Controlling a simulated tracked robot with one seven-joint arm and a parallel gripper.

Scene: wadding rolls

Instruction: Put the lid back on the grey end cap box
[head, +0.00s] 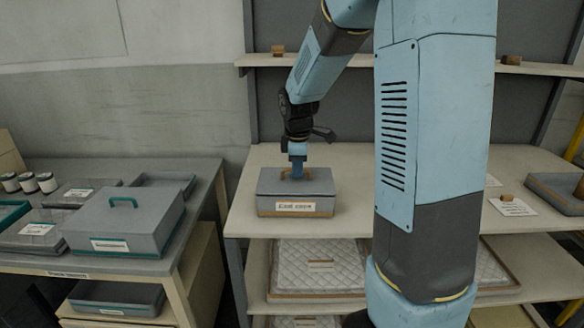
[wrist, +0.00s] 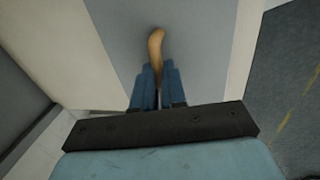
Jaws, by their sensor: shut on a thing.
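The grey box with a tan lower edge and a white label (head: 296,207) stands on the cream shelf, its label too small to read surely. Its grey lid (head: 318,187) lies on top, with no clear gap to the box in the head view. My gripper (head: 297,170) points down at the lid and is shut on its tan handle. In the wrist view my gripper (wrist: 160,85) has its blue fingers closed around the handle (wrist: 156,45), over the grey lid top (wrist: 205,40). The fingers hide part of the handle.
A grey box with a green handle (head: 125,225) stands on the left table among flat grey boxes and small rolls (head: 28,182). Quilted pads (head: 320,265) lie on the shelf below. The cream shelf (head: 350,165) is clear right of the box.

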